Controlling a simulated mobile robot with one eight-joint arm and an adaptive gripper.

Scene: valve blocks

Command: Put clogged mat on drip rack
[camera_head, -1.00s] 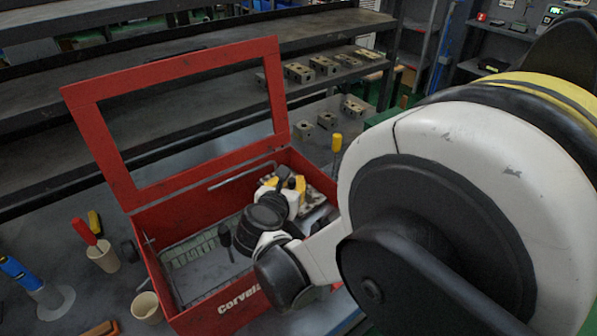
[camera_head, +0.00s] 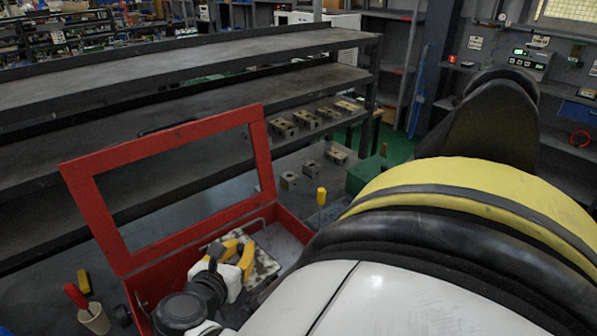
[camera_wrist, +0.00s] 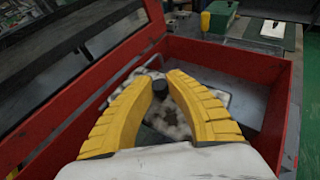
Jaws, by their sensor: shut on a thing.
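The clogged mat (camera_head: 267,262) is a pale sheet mottled with dark patches. It also shows in the wrist view (camera_wrist: 172,117), beneath and between the yellow fingers. My gripper (camera_head: 238,247) has its yellow fingers closed in on a small dark knob over the mat; the wrist view shows the fingertips (camera_wrist: 164,80) on both sides of it. The mat is within or just above the open red box (camera_head: 290,228); its exact height is unclear. The drip rack cannot be made out now; my arm and the frame edge hide much of the box.
The red lid frame (camera_head: 88,215) stands open at the box's left and back. A cup with a red-handled tool (camera_head: 93,318) stands left of the box. Metal valve blocks (camera_head: 289,181) and a yellow-handled tool (camera_head: 321,196) are behind it. Grey shelves (camera_head: 200,75) run along the back.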

